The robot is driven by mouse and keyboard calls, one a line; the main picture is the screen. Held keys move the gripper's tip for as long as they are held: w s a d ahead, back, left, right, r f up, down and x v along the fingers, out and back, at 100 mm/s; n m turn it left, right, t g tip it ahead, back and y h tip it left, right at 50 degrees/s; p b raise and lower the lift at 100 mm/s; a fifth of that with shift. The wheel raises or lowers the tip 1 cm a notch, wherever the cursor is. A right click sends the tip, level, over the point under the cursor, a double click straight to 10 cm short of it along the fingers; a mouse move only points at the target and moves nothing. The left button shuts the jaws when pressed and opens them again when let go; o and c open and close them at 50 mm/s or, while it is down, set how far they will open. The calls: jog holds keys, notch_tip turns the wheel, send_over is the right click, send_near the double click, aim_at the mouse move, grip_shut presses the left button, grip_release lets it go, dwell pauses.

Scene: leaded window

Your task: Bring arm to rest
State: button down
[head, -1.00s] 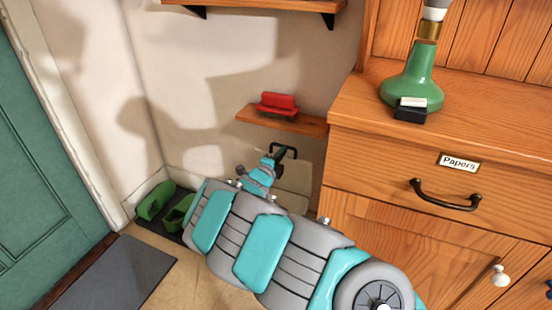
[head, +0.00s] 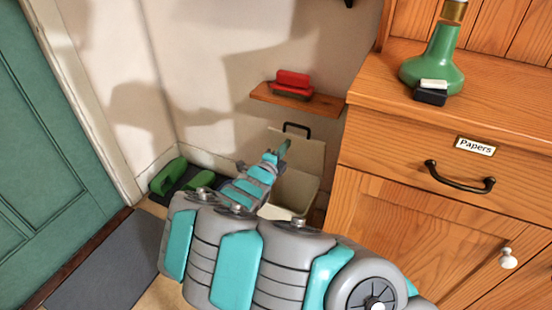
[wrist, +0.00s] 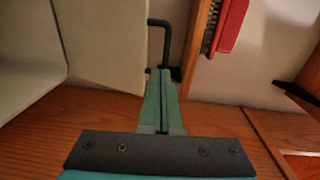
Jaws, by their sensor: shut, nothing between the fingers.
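My arm reaches forward in the head view, and my gripper (head: 284,148) is at its far end, in front of a cream bin. In the wrist view my gripper (wrist: 165,72) has its green fingers together with nothing between them. The bin (head: 292,190) stands by the wall, its lid (head: 305,148) raised with a black handle (head: 297,127) on top. The handle (wrist: 166,40) also shows just beyond the fingertips in the wrist view; whether they touch it I cannot tell. My forearm hides part of the bin.
A red brush (head: 292,82) sits on a small wall shelf (head: 298,102) above the bin. A wooden cabinet (head: 440,190) is on the right, bearing a green lamp (head: 432,65) and a dark block with a white top. Green shoes (head: 168,176), a grey mat (head: 105,262) and a green door are left.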

jog(key=shift+f+v, duration=0.15)
jog(key=shift+v, duration=1.25)
jog(key=shift+f+v, duration=0.15)
jog(key=shift+v, duration=1.3)
